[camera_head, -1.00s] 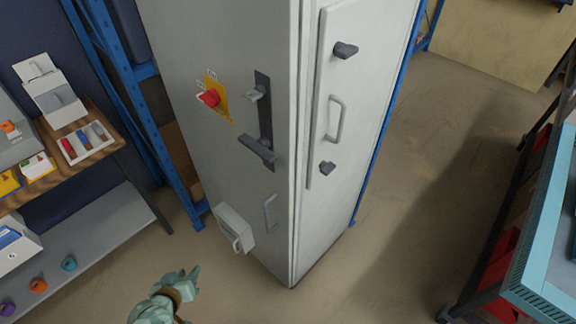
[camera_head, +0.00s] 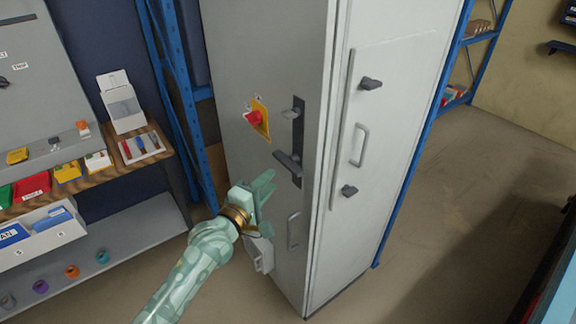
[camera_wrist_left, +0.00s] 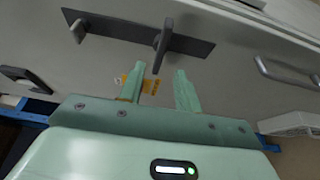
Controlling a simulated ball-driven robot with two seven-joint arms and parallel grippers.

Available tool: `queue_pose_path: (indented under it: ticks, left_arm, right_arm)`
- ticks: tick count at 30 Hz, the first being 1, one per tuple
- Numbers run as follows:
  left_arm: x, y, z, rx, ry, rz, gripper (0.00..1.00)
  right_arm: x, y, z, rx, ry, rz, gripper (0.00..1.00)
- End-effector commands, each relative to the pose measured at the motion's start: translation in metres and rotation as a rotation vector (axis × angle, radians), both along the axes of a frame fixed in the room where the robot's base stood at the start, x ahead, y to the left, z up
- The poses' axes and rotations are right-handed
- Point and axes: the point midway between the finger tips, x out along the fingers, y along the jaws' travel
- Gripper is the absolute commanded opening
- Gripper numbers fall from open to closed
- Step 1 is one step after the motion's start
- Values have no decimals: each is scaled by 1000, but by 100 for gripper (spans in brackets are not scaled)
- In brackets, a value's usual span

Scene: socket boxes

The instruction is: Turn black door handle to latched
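The black door handle (camera_head: 288,164) sits on the lower part of a dark upright plate (camera_head: 298,130) on the left face of a tall grey-white cabinet. In the head view its lever slants up to the left. My left gripper (camera_head: 268,184) is just below and left of the handle, apart from it. In the left wrist view, the gripper's two fingers (camera_wrist_left: 159,74) are spread and empty, and the handle (camera_wrist_left: 162,45) lies beyond their tips, roughly in line with the gap. A smaller grey knob (camera_head: 290,113) is higher on the plate. My right gripper is not in view.
A red knob on a yellow plate (camera_head: 262,126) is left of the handle. A grey pull handle (camera_head: 293,231) and a white box (camera_head: 260,254) are lower on that face. Shelves with bins (camera_head: 75,172) stand left. Floor is free right of the cabinet.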

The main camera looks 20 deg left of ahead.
Motion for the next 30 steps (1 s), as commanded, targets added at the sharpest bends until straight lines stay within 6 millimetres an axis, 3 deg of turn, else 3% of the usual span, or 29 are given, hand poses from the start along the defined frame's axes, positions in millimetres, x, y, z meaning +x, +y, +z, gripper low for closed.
queue_pose_path:
  ticks: [6,12,24,28,30]
  left_arm:
    - [52,-14,-3,2,0,0,34]
    - [82,-23,-2,2,1,0,34]
    - [91,-25,0,2,1,0,34]
    - [91,-25,-1,2,1,0,0]
    - [90,-25,-1,2,1,0,0]
  right_arm:
    - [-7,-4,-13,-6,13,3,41]
    - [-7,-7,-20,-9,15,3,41]
    - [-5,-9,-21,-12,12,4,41]
    - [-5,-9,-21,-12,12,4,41]
    - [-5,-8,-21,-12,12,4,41]
